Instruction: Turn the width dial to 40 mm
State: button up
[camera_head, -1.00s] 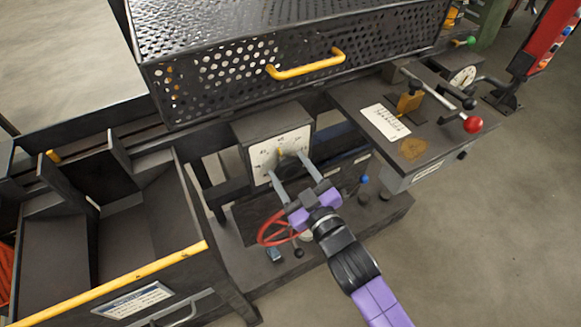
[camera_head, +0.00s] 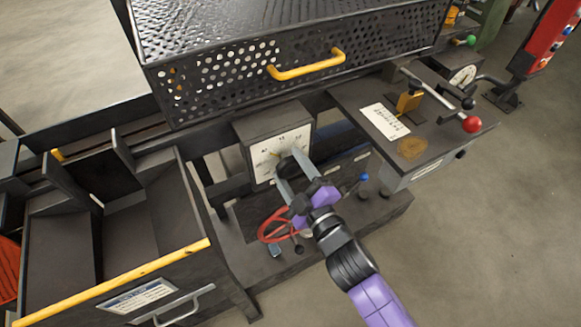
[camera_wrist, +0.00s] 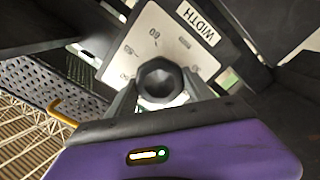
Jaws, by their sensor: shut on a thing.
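The width dial has a white scale plate (camera_head: 263,160) on the front of a dark box below the mesh guard. The fingers hide part of the scale, and I cannot read the exact setting.
A red handwheel (camera_head: 272,228) is just below my gripper. The perforated guard with a yellow handle (camera_head: 306,64) hangs above. A bench (camera_head: 430,135) with a red-knobbed lever stands at right. An open bin with a yellow edge (camera_head: 110,283) stands at left.

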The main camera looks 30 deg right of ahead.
dwell(0.3)
jog(key=o, duration=1.4)
jog(key=shift+c, duration=0.2)
jog(key=shift+s, duration=0.1)
jog(key=s+b, duration=0.2)
jog(key=s, duration=0.5)
jog(key=shift+s, duration=0.35)
